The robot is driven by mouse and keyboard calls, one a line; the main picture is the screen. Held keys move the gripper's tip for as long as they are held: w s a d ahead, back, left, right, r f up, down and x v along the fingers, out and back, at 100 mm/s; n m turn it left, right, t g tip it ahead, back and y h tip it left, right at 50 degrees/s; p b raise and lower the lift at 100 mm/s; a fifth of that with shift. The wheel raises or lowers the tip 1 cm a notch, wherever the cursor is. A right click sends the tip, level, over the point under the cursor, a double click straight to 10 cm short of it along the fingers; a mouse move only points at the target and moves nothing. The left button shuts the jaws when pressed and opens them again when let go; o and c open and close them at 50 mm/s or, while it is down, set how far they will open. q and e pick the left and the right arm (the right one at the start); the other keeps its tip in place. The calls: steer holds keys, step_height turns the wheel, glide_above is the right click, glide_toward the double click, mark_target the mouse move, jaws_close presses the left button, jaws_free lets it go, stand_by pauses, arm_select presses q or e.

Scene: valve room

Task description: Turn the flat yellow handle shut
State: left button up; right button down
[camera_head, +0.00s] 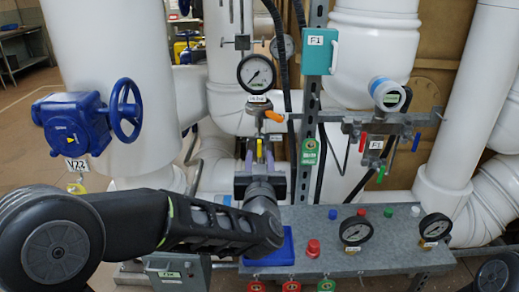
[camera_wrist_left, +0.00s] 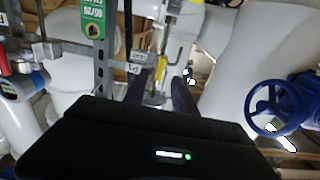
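The flat yellow handle (camera_head: 259,150) hangs upright below the pressure gauge and the orange lever. In the left wrist view the yellow handle (camera_wrist_left: 161,68) shows beyond my fingers, in line with the gap between them. My left gripper (camera_head: 260,160) is in front of the handle with its two fingers apart, one on each side. The left gripper (camera_wrist_left: 159,92) looks open and empty in the wrist view. Whether a finger touches the handle I cannot tell. The handle's lower end is hidden behind the gripper in the head view. My right gripper is out of view.
A pressure gauge (camera_head: 256,74) stands above the handle. A metal post (camera_head: 307,110) with a green tag (camera_head: 309,152) rises just to the right. A blue handwheel valve (camera_head: 125,109) is at left. A grey panel (camera_head: 385,256) with buttons and gauges lies below.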

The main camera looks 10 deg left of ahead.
mark_target(259, 149)
arm_select(q)
steer(key=x, duration=0.4)
steer(key=shift+w, duration=0.15)
steer(key=shift+c, duration=0.4)
jaws_close()
